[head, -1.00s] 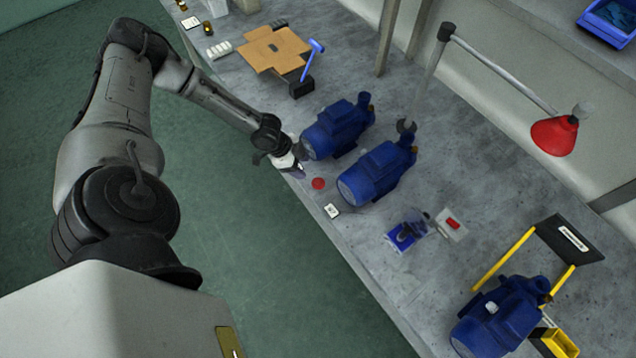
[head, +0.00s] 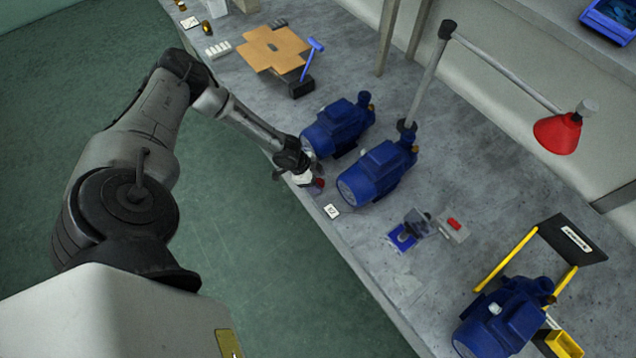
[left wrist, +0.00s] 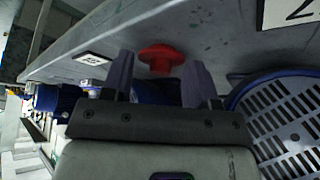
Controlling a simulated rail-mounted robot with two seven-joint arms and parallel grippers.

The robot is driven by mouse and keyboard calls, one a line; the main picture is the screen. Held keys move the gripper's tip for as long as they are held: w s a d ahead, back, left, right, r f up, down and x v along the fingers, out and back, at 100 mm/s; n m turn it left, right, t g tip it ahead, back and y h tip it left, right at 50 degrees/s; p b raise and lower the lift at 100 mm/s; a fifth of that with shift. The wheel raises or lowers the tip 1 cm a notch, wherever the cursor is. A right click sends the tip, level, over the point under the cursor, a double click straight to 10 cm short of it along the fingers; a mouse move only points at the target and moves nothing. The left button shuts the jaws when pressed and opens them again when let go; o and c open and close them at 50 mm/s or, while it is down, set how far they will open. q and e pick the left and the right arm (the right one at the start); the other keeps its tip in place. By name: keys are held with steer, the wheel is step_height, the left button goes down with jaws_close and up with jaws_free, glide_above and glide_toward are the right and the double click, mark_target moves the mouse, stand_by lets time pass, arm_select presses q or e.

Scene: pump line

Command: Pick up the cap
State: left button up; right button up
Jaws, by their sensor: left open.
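The cap is a small red round piece on the bench near its front edge; in the head view only a part of it (head: 319,183) shows beside my gripper. In the left wrist view the red cap (left wrist: 161,57) lies ahead of and between the two fingers. My left gripper (head: 315,187) is low over the bench at the cap, and it also shows in the left wrist view (left wrist: 160,80) with its fingers apart and nothing clamped. Whether the fingers reach around the cap is hard to tell. My right gripper is not in view.
Two blue pumps (head: 337,128) (head: 377,170) stand close beside the gripper. A small white card (head: 331,211) lies near the bench edge. A clear-and-blue box (head: 404,235), a red lamp (head: 557,132), a cardboard piece (head: 270,51) and another blue pump (head: 502,318) are farther off.

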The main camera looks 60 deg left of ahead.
arm_select(q)
steer(key=c, duration=0.6)
stand_by(0.3)
